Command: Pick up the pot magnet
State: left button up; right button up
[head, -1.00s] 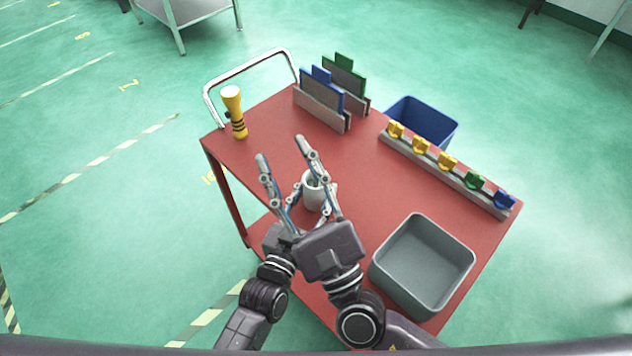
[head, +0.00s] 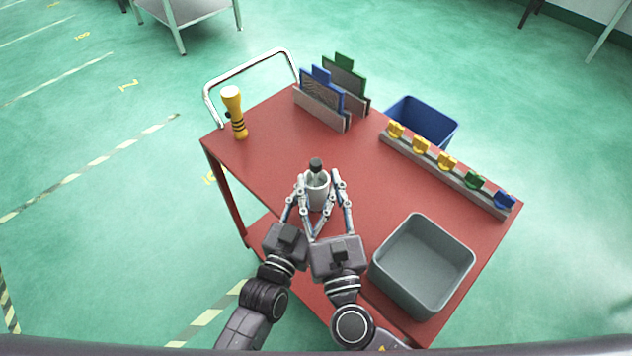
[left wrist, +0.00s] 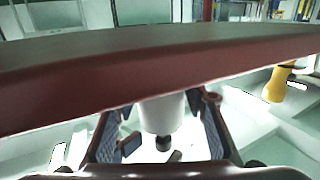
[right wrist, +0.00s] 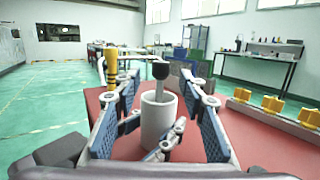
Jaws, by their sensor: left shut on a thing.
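The right wrist view shows the cylinder (right wrist: 157,118) and knob (right wrist: 160,70) too. My left gripper (head: 306,200) is shut on the cylinder, its fingers on either side of it in the left wrist view (left wrist: 160,112). My right gripper (head: 333,198) is open, its fingers spread around the cylinder's other side. The crowded fingers hide the contact points.
A grey bin (head: 424,216) stands to the right. Behind are a rail (head: 450,172) with coloured clips, blue and green plates (head: 322,100) in holders, and a yellow torch (head: 233,112). A blue bin (head: 428,118) lies beyond the cart.

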aim_at(317, 171)
jog(key=x, duration=0.4)
jog(key=shift+w+r, duration=0.15)
jog(key=shift+w, duration=0.2)
grip_shut()
jog(key=shift+r, duration=0.1)
